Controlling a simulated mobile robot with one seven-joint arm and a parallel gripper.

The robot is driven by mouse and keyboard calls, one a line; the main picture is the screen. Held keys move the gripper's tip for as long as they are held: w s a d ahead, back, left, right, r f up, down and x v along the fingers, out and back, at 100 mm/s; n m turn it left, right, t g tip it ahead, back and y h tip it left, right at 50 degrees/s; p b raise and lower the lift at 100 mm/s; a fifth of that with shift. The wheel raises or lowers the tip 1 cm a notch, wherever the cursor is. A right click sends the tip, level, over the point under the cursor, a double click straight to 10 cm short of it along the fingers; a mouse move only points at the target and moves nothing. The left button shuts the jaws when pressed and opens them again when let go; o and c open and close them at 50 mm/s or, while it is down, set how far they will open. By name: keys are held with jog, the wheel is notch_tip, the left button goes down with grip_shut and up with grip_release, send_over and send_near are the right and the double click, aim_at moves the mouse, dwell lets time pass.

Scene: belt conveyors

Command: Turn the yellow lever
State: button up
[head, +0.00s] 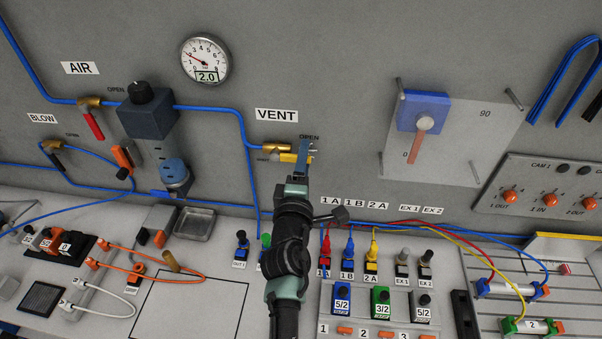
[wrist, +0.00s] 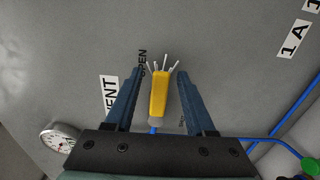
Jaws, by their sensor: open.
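The yellow lever (head: 290,157) is on the brass vent valve (head: 276,148) on the wall, below the VENT label (head: 277,115). In the head view it lies roughly level, with my gripper (head: 304,150) at its right end. In the wrist view the yellow lever (wrist: 159,94) stands between the two blue fingers of my gripper (wrist: 160,76), with a gap on each side. The fingers are open. Most of the valve body is hidden in the wrist view.
A pressure gauge (head: 205,60) is up and left on the wall. A red-handled AIR valve (head: 92,118) and a regulator (head: 149,112) are at left. A clear panel with a red pointer (head: 415,148) is at right. Several coloured plugs and hoses lie below.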

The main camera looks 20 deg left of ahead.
jog(key=p+v, duration=0.2)
jog(key=v, duration=1)
jog(key=shift+s, duration=0.35)
jog(key=shift+d, duration=0.1)
jog(key=w+d+r+m+t+h+b, duration=0.15)
jog(key=d+r+m, duration=0.25)
jog(key=r, duration=0.5)
jog(key=w+d+r+m+t+h, duration=0.1)
jog(key=d+r+m+t, duration=0.2)
jog(key=r, duration=0.7)
jog(key=w+d+r+m+t+h+b, duration=0.15)
jog(key=d+r+m, duration=0.3)
jog(key=r, duration=0.45)
jog(key=s+d+r+m+t, duration=0.2)
jog(key=s+r+m, duration=0.3)
jog(key=r, duration=0.4)
jog(key=s+d+r+m+t+h, duration=0.1)
jog(key=s+r+m, duration=0.4)
jog(key=r, duration=0.5)
jog(key=s+d+t, duration=0.1)
jog(key=s+d, duration=0.1)
jog(key=shift+s+b, duration=0.3)
jog(key=shift+b, duration=0.05)
